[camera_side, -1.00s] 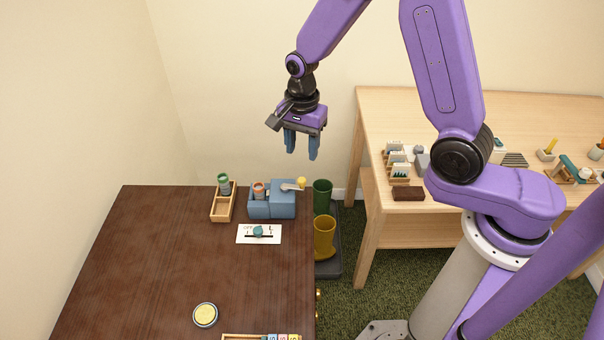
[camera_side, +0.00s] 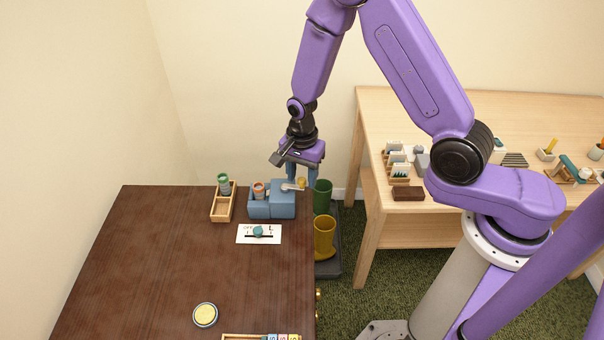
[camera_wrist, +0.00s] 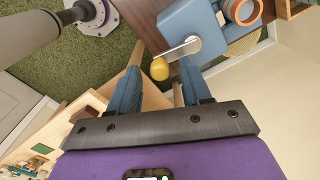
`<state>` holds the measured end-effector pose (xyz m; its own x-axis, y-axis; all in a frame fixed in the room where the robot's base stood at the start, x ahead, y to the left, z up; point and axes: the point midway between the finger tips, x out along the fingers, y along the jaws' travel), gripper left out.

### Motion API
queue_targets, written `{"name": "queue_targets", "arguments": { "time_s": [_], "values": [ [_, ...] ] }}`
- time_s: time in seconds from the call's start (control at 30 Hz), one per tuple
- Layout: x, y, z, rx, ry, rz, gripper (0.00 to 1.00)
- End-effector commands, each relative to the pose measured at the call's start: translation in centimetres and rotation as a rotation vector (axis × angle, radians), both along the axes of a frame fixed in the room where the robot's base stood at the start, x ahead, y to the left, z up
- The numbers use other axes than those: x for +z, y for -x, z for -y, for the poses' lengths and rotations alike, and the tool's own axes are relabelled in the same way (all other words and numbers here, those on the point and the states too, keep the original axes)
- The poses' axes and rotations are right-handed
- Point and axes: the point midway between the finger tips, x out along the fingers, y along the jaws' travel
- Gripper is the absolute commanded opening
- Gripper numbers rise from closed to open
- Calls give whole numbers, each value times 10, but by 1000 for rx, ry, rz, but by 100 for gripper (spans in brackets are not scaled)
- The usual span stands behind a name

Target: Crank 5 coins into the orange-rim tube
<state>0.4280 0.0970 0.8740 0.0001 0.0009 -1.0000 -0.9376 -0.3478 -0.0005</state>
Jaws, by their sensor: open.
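The blue coin machine (camera_side: 272,203) stands near the back right of the dark table. Its crank (camera_side: 291,187) has a metal arm and a yellow knob (camera_wrist: 159,69). The orange-rim tube (camera_side: 259,189) stands in the machine's left part; its round orange rim (camera_wrist: 243,10) also shows in the wrist view. My gripper (camera_side: 302,180) is over the crank end of the machine, pointing down. In the wrist view its blue fingers (camera_wrist: 152,90) are open, with the yellow knob between and beyond them. I cannot tell whether they touch the knob.
A wooden rack with a green-rim tube (camera_side: 223,184) stands left of the machine. A white card with a dial (camera_side: 259,233) lies in front. A yellow round button (camera_side: 205,314) is nearer. Green (camera_side: 322,195) and yellow (camera_side: 324,235) boots stand beside the table.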

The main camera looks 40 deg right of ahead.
Motion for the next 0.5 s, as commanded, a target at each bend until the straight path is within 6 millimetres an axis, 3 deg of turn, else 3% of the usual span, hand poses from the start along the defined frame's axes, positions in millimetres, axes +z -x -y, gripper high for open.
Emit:
{"name": "queue_targets", "arguments": {
  "time_s": [0.03,0.17,0.2,0.5],
  "values": [
    [0,0,0,0,0,0,48],
    [0,0,0,0,0,0,6],
    [0,0,0,0,0,0,0],
    [0,-1,1,20,0,-1,0]
  ]
}}
